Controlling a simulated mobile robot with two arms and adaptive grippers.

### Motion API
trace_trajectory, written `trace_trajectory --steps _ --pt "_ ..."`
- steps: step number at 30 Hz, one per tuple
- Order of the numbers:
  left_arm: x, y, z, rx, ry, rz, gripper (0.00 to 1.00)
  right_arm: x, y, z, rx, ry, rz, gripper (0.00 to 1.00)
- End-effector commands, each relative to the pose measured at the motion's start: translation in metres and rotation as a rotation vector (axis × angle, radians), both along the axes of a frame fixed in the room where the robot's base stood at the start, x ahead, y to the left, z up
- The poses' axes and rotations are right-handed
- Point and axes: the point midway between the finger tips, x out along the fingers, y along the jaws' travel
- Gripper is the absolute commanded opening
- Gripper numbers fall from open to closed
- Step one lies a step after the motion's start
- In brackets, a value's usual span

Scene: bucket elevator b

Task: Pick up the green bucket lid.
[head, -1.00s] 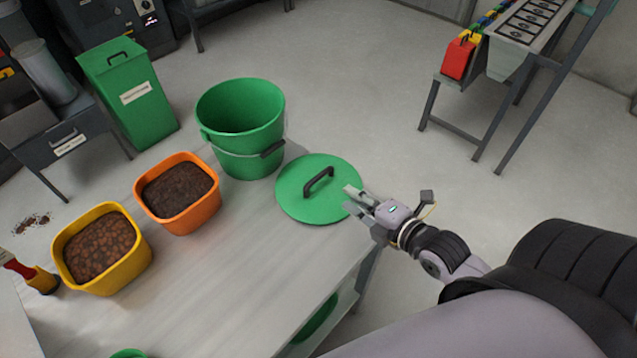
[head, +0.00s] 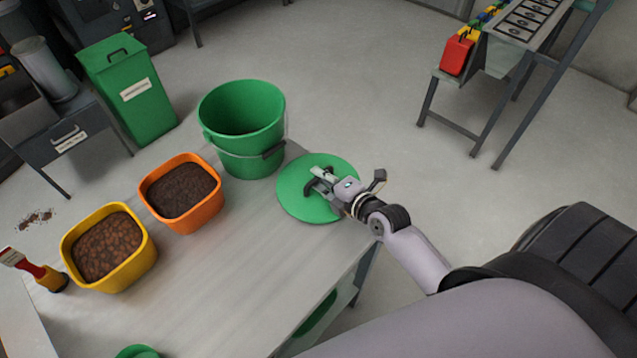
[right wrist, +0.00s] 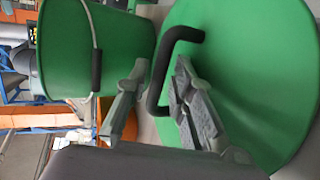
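The green bucket lid (head: 297,201) lies flat on the table, at its far right corner, beside the green bucket. It has a black arched handle (right wrist: 157,85) on top. My right gripper (head: 318,180) is at the handle, above the lid. In the right wrist view its two fingers (right wrist: 160,100) are apart, one on each side of the handle, and a gap shows between handle and fingers. The lid also fills the right side of the right wrist view (right wrist: 265,90). My left gripper is not in view.
The open green bucket (head: 242,120) stands left of the lid. An orange tub (head: 207,212) and a yellow tub (head: 140,262) of dark material stand further left on the table (head: 235,270). A brush (head: 38,272) is at the left. The table front is mostly clear.

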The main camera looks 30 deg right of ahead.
Motion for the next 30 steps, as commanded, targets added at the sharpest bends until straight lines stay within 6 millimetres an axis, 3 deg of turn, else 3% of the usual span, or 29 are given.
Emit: trace_trajectory --steps 5,15,30 --pt "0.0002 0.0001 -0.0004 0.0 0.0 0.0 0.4 -0.0003 0.0 -0.0003 0.0 0.0 0.0 0.21" --pt "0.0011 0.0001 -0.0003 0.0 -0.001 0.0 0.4 -0.0005 -0.0002 -0.0002 0.0 0.0 0.0 0.0" --pt "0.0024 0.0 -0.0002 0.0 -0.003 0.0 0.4 -0.0006 -0.0006 0.0002 -0.002 0.001 0.0 0.0"
